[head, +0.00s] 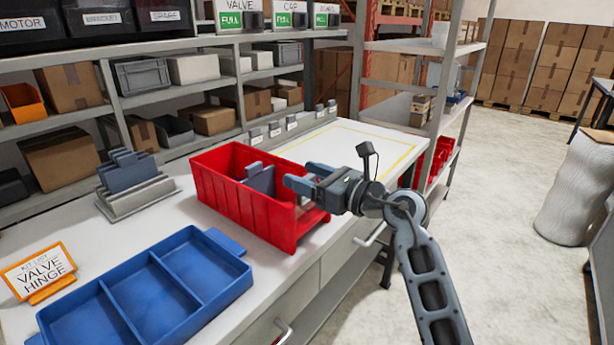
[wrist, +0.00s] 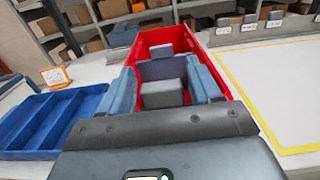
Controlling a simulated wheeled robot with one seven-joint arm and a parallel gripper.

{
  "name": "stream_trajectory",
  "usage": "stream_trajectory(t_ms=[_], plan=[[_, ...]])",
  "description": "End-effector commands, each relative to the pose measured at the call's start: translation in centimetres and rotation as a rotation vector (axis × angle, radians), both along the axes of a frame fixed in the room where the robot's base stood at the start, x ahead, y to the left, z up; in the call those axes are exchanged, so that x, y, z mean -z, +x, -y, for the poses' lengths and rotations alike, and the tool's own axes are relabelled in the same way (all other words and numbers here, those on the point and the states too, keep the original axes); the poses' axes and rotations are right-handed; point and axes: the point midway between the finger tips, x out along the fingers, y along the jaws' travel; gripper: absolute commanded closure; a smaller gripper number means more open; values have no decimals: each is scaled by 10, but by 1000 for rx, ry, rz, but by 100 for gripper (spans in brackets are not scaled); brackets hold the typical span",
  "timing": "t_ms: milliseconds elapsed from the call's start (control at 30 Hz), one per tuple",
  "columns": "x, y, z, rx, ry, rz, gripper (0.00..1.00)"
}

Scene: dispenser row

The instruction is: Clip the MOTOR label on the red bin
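The red bin (head: 245,212) stands on the white bench, with a blue-grey upright piece (head: 260,180) inside it. My gripper (head: 300,178) is at the bin's right end, its fingers apart and level with the rim. In the wrist view the fingers (wrist: 165,92) spread wide over the red bin (wrist: 148,39). A grey block (wrist: 162,94) shows between them, with gaps on both sides; I cannot tell if it is a label. The word MOTOR shows on a black bin's white label (head: 32,22) at top left. Blue-grey plates stand in a grey holder (head: 140,198); no text is readable on them.
A blue divided tray (head: 150,290) lies in front of the red bin, beside a VALVE HINGE kit card (head: 40,270). Shelves with boxes stand behind. Small grey holders with white tags (head: 291,122) line the bench's back. The yellow-outlined area (head: 350,148) is clear.

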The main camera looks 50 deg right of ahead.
Motion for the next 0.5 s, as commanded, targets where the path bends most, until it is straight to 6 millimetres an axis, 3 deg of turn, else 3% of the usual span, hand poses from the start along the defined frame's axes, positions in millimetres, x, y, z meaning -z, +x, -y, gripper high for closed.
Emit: stream_trajectory(t_ms=[167, 500], plan=[[0, 0, 0, 0, 0, 0, 20], [1, -7, 1, 1, 1, -1, 20]])
